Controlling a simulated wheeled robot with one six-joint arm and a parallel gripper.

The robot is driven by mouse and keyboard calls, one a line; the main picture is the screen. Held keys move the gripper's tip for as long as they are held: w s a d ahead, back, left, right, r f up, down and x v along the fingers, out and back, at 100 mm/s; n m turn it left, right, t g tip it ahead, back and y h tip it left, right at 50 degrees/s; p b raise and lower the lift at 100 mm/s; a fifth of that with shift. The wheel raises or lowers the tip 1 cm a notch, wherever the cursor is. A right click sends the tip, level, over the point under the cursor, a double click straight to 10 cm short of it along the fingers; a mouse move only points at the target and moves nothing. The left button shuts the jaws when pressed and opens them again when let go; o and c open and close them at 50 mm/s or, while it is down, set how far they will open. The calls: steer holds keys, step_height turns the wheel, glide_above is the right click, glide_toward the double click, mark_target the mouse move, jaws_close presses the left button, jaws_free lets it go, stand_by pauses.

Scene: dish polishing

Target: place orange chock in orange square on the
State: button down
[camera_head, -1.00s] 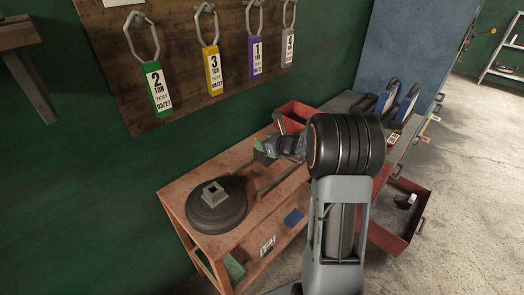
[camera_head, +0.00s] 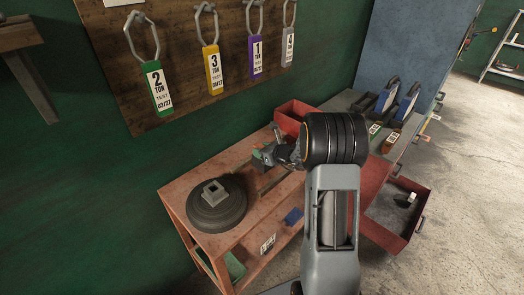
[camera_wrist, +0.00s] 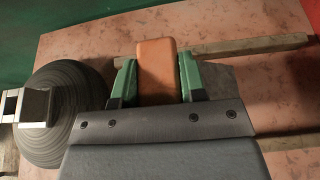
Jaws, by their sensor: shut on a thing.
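The orange chock (camera_wrist: 157,72) is a block with rounded edges, held between the green fingertips of my gripper (camera_wrist: 156,80) in the wrist view. My gripper is shut on it, above the red bench top. In the head view my gripper (camera_head: 265,152) is over the bench, right of the round dark base, and the chock cannot be made out there. No orange square shows clearly in either view.
The round dark base (camera_head: 217,210) with a square socket stands at the bench's left end. Wooden strips (camera_wrist: 220,47) lie on the bench (camera_head: 178,193). A red bin (camera_head: 296,113) stands at the back, an open red drawer (camera_head: 384,236) at right.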

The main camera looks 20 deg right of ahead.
steer(key=shift+f+b, duration=0.45)
steer(key=shift+b, duration=0.05)
steer(key=c, duration=0.7)
jaws_free()
